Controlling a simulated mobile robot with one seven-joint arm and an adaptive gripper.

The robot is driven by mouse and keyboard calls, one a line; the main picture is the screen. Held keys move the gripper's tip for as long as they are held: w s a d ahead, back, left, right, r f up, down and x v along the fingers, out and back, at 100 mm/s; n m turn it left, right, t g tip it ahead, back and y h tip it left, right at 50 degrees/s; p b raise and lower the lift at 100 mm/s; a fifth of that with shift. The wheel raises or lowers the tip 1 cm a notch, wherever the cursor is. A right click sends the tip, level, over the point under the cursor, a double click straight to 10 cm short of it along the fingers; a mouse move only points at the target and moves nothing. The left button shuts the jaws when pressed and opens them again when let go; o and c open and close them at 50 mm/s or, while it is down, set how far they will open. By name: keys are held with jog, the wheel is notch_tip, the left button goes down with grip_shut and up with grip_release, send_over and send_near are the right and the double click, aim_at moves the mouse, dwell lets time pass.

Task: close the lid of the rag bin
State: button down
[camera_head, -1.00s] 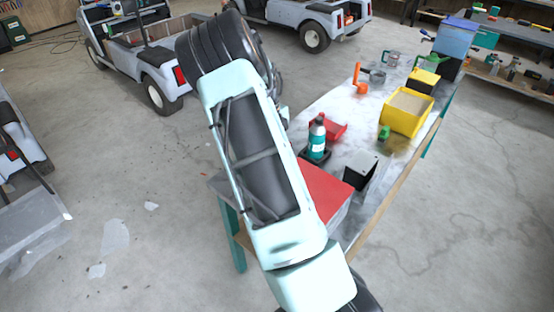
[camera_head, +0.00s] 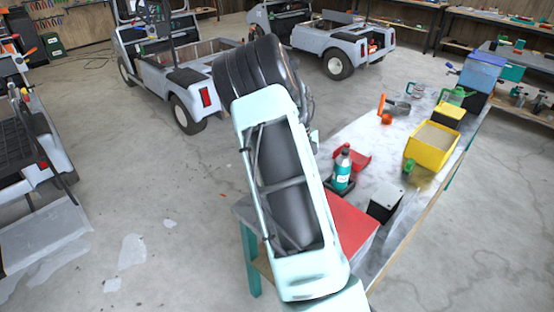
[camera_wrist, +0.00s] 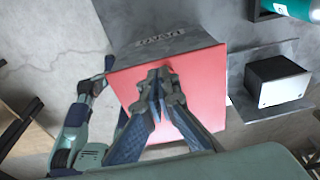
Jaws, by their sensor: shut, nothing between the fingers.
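The rag bin (camera_wrist: 165,50) is a grey box with a pale label on one side, seen in the wrist view. Its red lid (camera_wrist: 205,90) spreads beneath my gripper and lies over the box. In the head view the red lid (camera_head: 347,222) shows at the near end of the workbench, partly hidden by my arm. My gripper (camera_wrist: 160,82) is shut and empty, with its fingertips over the lid near the labelled side. I cannot tell whether they touch it or whether a small gap remains under the lid. The gripper is hidden in the head view.
A yellow bin (camera_head: 431,147) stands farther along the workbench (camera_head: 372,135). Carts stand behind. The floor at left is open.

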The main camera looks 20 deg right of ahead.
jog(key=w+a+r+b, duration=0.2)
jog(key=w+a+r, duration=0.1)
jog(key=w, duration=0.6)
jog(key=shift+r, duration=0.15)
